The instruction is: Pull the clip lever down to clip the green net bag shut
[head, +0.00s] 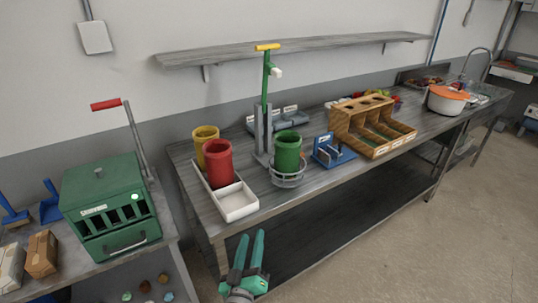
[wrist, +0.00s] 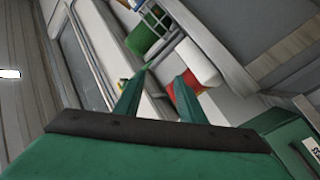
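A tall green post with a yellow cross handle (head: 268,47) and a small white piece near its top stands on a grey upright on the long bench. A red-handled lever (head: 105,104) rises behind a green box (head: 100,215) at the left. I cannot tell for certain which is the clip lever. A green cylinder (head: 288,150) stands in a wire ring in front of the post; I cannot make out whether it is the net bag. My gripper (head: 251,250) is low in front of the bench, apart from all of these. Its fingers (wrist: 157,94) are spread and empty.
A red cylinder (head: 218,163) and yellow cylinder (head: 205,136) stand by a white tray (head: 238,205). A blue stand (head: 332,151) and wooden rack (head: 345,122) are to the right. A shelf (head: 300,48) runs above. The floor at the right is clear.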

